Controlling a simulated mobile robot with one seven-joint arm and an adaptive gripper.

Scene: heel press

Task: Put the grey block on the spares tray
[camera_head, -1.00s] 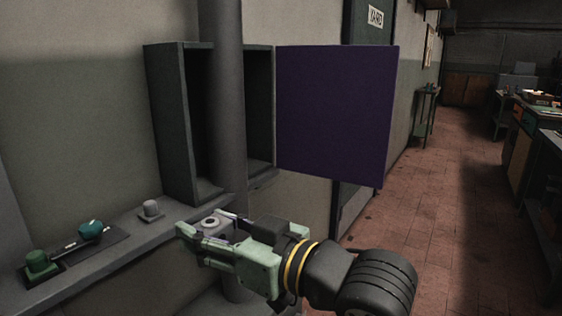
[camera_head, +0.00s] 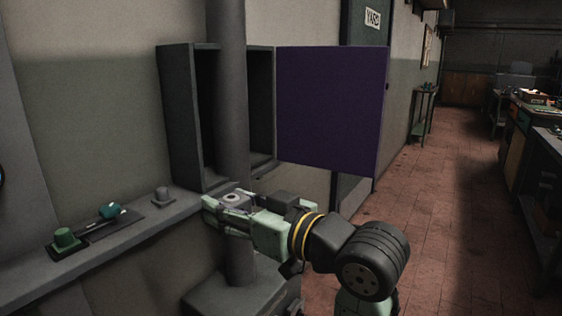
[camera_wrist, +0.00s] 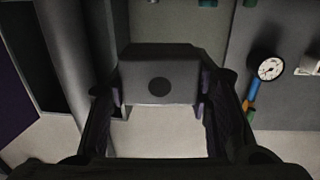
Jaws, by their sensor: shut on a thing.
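My gripper (camera_head: 228,211) is pale green and is shut on the grey block (camera_head: 234,197), which has a pale ring with a dark centre on top. In the wrist view the block (camera_wrist: 160,68) sits between the two dark fingers and shows a dark round spot. The block is held in front of the grey post, near the right end of the wall shelf. I cannot pick out the spares tray for certain in these views.
A grey wall shelf (camera_head: 150,232) bears a dark mat (camera_head: 98,232) with green and teal items, and a small grey knob (camera_head: 161,195). A grey post (camera_head: 230,100) stands before an open cabinet (camera_head: 180,110) with a purple door (camera_head: 330,105). A gauge (camera_wrist: 270,68) shows right.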

